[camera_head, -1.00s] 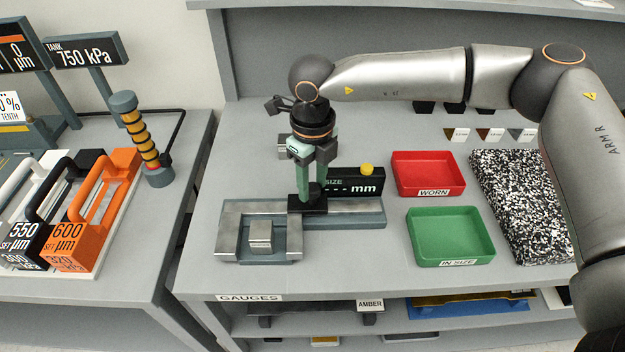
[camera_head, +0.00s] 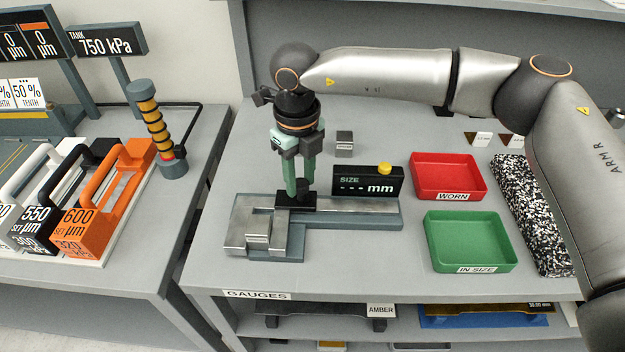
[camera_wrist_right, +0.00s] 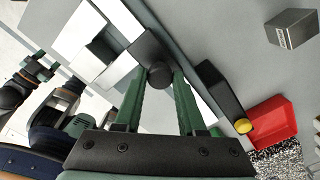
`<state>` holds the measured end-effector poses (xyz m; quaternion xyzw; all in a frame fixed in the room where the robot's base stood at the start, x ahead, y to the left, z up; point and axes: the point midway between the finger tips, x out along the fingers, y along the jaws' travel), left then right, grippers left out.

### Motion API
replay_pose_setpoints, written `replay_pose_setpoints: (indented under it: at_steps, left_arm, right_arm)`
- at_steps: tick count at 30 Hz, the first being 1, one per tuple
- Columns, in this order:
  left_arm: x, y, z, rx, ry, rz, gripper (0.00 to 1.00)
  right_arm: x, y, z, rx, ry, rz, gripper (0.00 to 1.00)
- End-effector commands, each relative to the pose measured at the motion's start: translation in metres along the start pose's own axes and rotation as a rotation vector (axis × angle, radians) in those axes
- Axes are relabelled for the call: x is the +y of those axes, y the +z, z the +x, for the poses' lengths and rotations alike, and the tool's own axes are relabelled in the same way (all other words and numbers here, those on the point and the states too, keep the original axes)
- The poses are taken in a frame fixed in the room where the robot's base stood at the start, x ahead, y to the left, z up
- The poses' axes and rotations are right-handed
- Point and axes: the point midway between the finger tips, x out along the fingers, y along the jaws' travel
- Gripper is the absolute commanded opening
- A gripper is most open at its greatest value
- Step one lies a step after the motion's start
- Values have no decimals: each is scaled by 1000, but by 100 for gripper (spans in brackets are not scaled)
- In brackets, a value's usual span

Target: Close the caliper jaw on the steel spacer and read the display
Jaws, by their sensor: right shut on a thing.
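The bench caliper (camera_head: 345,215) is a grey base with a metal rail. The small steel spacer (camera_head: 258,230) sits at its left end, beside the fixed jaw (camera_head: 236,236). The sliding jaw (camera_head: 282,236) stands close at the spacer's right; I cannot tell whether they touch. My right gripper (camera_head: 298,190) points down, shut on the sliding jaw's black knob (camera_head: 296,202); the knob also shows between the green fingers in the right wrist view (camera_wrist_right: 157,72). The display (camera_head: 366,183) reads SIZE, dashes and mm. My left gripper is not in the head view.
A labelled grey cube (camera_head: 344,143) stands behind the caliper. A red WORN tray (camera_head: 448,176) and a green IN SIZE tray (camera_head: 470,240) are to the right, with a speckled slab (camera_head: 530,215) beyond. A yellow button (camera_head: 384,168) tops the display.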

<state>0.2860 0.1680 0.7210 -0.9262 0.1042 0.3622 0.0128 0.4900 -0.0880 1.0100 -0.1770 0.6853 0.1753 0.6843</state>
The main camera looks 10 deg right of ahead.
Motion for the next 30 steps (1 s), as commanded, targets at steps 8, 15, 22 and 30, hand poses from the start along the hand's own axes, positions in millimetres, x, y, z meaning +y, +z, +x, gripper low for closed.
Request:
replay_pose_setpoints:
  at_steps: [8,15,22,30]
  left_arm:
    - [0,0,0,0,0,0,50]
    - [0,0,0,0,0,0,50]
    - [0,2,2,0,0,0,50]
    - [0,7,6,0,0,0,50]
  right_arm:
    - [2,2,-1,-8,5,-3,47]
    - [1,1,-1,-5,4,-2,52]
    - [1,2,-17,-9,2,-2,52]
    - [1,2,-74,-10,2,-2,52]
